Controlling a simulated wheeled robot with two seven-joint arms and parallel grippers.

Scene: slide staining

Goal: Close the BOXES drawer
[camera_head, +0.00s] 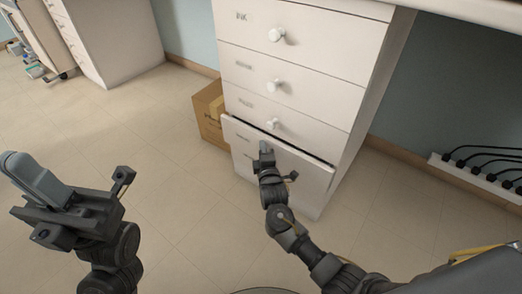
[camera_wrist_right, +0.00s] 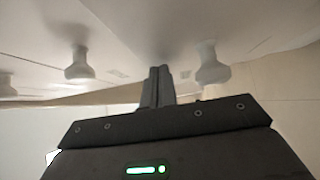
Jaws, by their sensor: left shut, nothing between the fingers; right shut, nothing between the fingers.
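The white drawer unit has several drawers with round knobs. Its lowest visible drawer (camera_head: 308,174) sticks out slightly, with a dark gap along its top edge. Its label is too blurred to read, so I cannot confirm it as BOXES. My right gripper (camera_head: 265,148) is shut and empty at this drawer's front, near the top edge left of its middle, and covers part of it. I cannot tell if it touches. The right wrist view shows the shut fingers (camera_wrist_right: 157,86) pointing at a white front between two knobs. My left gripper (camera_head: 18,164) is shut and empty, over the floor at far left.
The drawers above, including INK (camera_head: 325,38), look flush. A cardboard box (camera_head: 207,112) stands on the floor against the unit's left side. A power strip with black plugs (camera_head: 475,178) is at the right wall. The tiled floor in front is clear.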

